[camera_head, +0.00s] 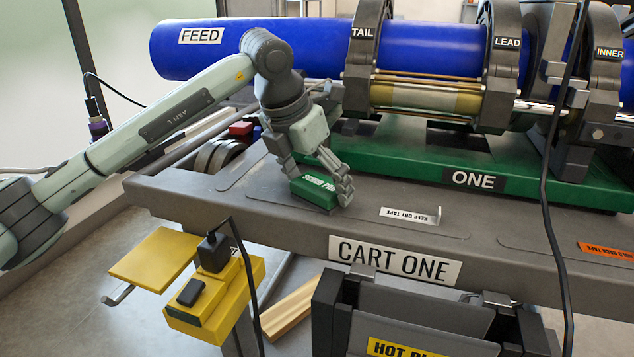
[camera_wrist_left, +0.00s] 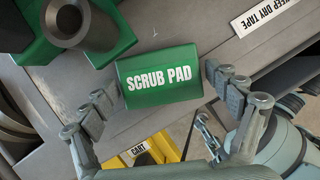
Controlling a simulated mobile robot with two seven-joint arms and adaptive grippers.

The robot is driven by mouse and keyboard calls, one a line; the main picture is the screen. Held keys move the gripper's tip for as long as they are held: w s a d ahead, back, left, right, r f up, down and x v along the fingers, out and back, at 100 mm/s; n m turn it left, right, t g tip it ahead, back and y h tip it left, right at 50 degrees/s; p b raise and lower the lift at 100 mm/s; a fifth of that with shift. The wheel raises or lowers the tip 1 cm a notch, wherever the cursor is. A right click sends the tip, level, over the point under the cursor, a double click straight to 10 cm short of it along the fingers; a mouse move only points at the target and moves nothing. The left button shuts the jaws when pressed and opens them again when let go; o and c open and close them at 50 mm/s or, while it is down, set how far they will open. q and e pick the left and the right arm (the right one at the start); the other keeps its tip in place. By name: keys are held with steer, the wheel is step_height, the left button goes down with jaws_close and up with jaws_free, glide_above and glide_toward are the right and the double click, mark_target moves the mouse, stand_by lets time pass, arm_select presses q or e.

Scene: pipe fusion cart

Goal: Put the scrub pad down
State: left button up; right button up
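The green scrub pad (camera_head: 314,193), a block with white "SCRUB PAD" lettering, sits at the grey top of cart one (camera_head: 253,202), near its front edge. It appears to rest on the surface. In the left wrist view the scrub pad (camera_wrist_left: 160,88) lies between the spread fingers of my left gripper (camera_wrist_left: 157,98), with a visible gap on the left and a narrow one on the right. My left gripper (camera_head: 316,172) also shows in the head view, pointing down around the pad, open. My right gripper is out of view.
Behind the pad are the green base (camera_head: 412,163) and the blue feed pipe (camera_head: 290,47) in its clamps. A "KEEP DRY TAPE" label (camera_head: 410,216) lies to the right. A yellow box (camera_head: 215,300) and a dark hot plate holder (camera_head: 420,320) are at the cart's front.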

arm_select(q)
steer(key=shift+o, duration=0.2)
steer(key=shift+r, duration=0.15)
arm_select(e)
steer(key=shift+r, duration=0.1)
arm_select(q)
steer(key=shift+v, duration=1)
steer(key=v, duration=1)
steer(key=shift+b, duration=0.35)
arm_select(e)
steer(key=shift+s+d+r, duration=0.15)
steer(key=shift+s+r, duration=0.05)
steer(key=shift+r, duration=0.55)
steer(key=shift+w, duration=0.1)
